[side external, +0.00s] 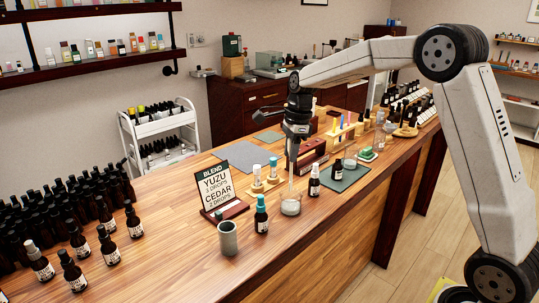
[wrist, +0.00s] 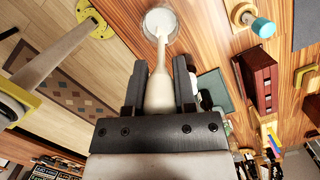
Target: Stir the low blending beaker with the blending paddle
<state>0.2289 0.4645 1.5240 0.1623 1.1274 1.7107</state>
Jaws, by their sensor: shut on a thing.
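My gripper (side external: 294,160) points down above the wooden counter and is shut on the pale blending paddle (side external: 292,183). In the wrist view the paddle (wrist: 159,88) sits between the two dark fingers (wrist: 157,68). Its thin end reaches into the low blending beaker (wrist: 152,14). In the side view the beaker (side external: 290,208) is a small clear glass with pale contents, upright on the counter, right below my gripper. The paddle's tip is inside the beaker's outline; whether it touches the bottom cannot be told.
A brown bottle with a teal cap (side external: 261,217) stands left of the beaker, a white-capped bottle (side external: 314,183) to its right. A grey-green cup (side external: 228,238) and a blend sign (side external: 216,186) stand further left. The counter in front is clear.

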